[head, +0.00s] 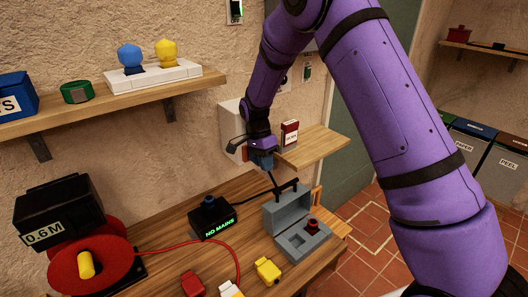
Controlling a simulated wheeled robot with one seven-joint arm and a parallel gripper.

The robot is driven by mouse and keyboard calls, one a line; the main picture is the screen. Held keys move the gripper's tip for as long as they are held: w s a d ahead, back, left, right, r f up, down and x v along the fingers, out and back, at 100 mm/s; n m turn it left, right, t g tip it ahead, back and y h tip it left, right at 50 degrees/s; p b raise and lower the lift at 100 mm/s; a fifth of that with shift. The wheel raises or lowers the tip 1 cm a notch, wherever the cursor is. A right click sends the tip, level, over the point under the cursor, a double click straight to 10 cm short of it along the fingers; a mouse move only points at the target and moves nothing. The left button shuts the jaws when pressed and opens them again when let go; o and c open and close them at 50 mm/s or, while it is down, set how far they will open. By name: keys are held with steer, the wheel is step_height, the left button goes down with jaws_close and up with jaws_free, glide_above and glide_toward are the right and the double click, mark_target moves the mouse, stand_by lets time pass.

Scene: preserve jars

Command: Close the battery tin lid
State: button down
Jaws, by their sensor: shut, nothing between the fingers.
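The battery tin (304,247) is a grey box on the wooden table, right of centre in the head view. Its lid (288,208) stands open, raised at the back, with a dark handle on its top edge. A small red and black piece (312,226) sits in the tin beside a square recess. My gripper (270,176) is shut and empty, pointing down just above and behind the lid's upper edge. Whether the fingertips touch the lid cannot be told.
A black box reading "NO MAINS" (211,217) stands left of the tin. A yellow plug-like piece (267,270) lies in front, and a red cable (205,250) crosses the table. A red-and-white box (289,134) stands on a small shelf (318,147) behind my gripper.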

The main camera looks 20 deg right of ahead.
steer(key=shift+s+d+f, duration=0.3)
steer(key=shift+s+f, duration=0.15)
steer(key=shift+s, duration=0.3)
steer(key=shift+s+d+f, duration=0.35)
steer(key=shift+s+f, duration=0.15)
steer(key=shift+s, duration=0.25)
steer(key=shift+s+d+f, duration=0.3)
steer(key=shift+s+f, duration=0.15)
steer(key=shift+s, duration=0.3)
